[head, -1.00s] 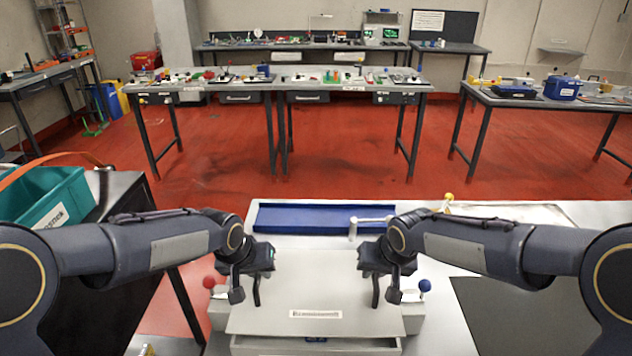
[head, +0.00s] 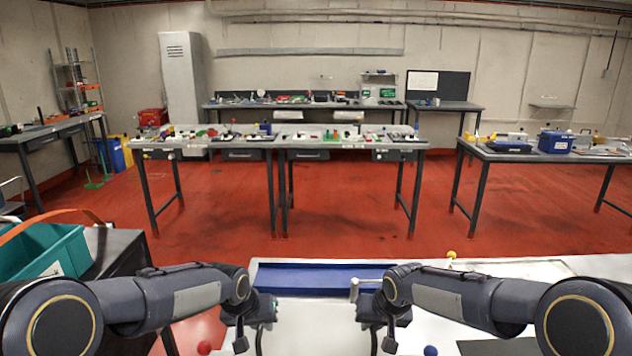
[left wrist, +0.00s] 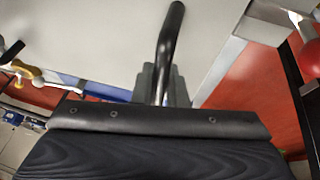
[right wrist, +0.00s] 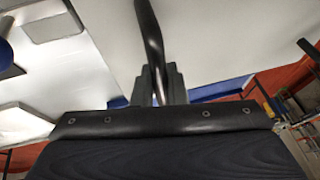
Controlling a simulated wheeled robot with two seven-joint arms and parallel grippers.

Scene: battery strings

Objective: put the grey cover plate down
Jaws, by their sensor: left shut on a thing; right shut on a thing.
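The grey cover plate (head: 316,335) lies between my two grippers at the bottom of the head view, its near part cut off by the frame. My left gripper (head: 260,328) is shut on the plate's left black handle, which also shows in the left wrist view (left wrist: 168,50). My right gripper (head: 373,330) is shut on the right black handle, seen in the right wrist view (right wrist: 150,40). The plate's pale surface fills much of the left wrist view (left wrist: 90,40). Whether the plate touches what is beneath it cannot be told.
A blue tray (head: 315,277) lies just beyond the plate on the light table. A red ball (head: 204,348) and a blue ball (head: 430,350) flank the plate. A teal crate (head: 45,255) stands at the left. Other worktables stand farther back across the red floor.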

